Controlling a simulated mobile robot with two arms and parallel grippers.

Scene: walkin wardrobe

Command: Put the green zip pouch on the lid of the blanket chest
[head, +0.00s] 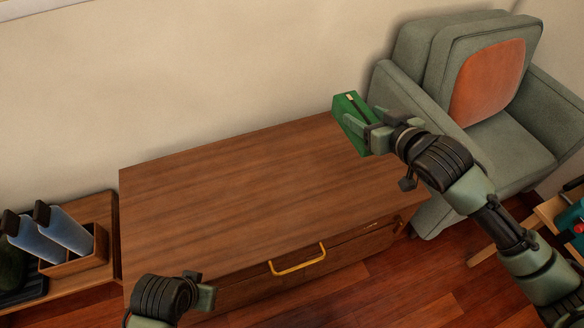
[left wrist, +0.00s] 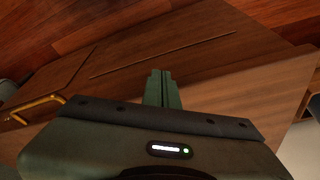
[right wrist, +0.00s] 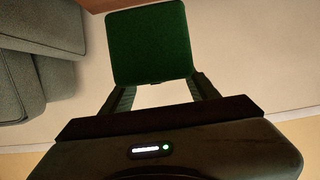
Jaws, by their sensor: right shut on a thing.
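The green zip pouch (head: 350,107) is held upright at the far right corner of the blanket chest, partly in front of the wall and armchair. My right gripper (head: 366,128) is shut on it; the pouch fills the space between the fingers in the right wrist view (right wrist: 150,42). The brown wooden blanket chest (head: 230,195) has a bare, closed lid and a yellow handle. I cannot tell how high the pouch is above the lid. My left gripper (head: 198,290) is at the chest's front edge, its fingers together and empty in the left wrist view (left wrist: 162,90).
A grey-green armchair (head: 420,90) with an orange cushion (head: 488,78) stands right of the chest. A small wooden table (head: 548,212) is at the right edge.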

